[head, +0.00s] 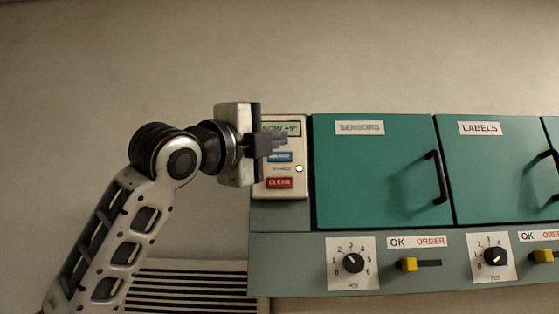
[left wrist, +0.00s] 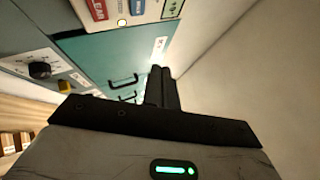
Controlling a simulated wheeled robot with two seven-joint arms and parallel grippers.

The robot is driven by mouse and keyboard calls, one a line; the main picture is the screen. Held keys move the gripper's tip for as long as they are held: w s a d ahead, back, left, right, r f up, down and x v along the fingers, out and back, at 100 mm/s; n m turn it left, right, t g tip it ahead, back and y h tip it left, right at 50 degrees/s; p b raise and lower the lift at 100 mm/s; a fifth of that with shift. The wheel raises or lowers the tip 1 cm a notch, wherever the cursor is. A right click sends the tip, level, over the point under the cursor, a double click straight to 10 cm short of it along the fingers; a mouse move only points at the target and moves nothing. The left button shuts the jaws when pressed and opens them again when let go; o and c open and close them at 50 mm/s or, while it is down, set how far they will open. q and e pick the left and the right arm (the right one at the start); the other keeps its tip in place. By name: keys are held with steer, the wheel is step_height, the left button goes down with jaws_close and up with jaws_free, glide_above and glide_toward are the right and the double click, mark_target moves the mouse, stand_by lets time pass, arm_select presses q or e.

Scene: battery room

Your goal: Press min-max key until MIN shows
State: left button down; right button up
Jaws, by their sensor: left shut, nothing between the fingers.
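A pale thermometer panel (head: 289,188) stands at the left end of the teal cabinet. Its display (head: 290,128) starts with NOW, followed by a small value I cannot read surely. Below it are the blue key (head: 280,157), a lit yellow lamp (head: 299,169) and the red CLEAR key (head: 280,183). My left gripper (head: 279,142) is shut and empty, in front of the panel between display and blue key. I cannot tell whether it touches. In the left wrist view, the shut fingers (left wrist: 161,88) appear apart from the blue key (left wrist: 137,7). My right gripper is out of view.
Two teal doors, SENSORS (head: 375,180) and LABELS (head: 500,180), with black handles are to the right. Below are dials (head: 353,262) and yellow sliders (head: 406,264). A slatted vent (head: 190,285) is low at left. The wall above is bare.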

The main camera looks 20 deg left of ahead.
arm_select(q)
steer(key=shift+s+a+r, duration=0.1)
steer(key=shift+s+r, duration=0.3)
steer(key=shift+r, duration=0.15)
steer(key=shift+w, duration=0.15)
steer(key=p, duration=0.2)
glide_toward(280, 157)
steer(key=w+d+r, duration=0.3)
steer(key=w, duration=0.1)
steer(key=shift+d+r, duration=0.25)
steer(key=shift+d, duration=0.15)
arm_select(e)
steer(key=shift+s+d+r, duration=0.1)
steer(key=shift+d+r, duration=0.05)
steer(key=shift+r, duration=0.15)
arm_select(q)
steer(key=shift+w, duration=0.1)
stand_by(0.9)
steer(key=shift+w+a, duration=0.1)
steer(key=shift+w, duration=0.25)
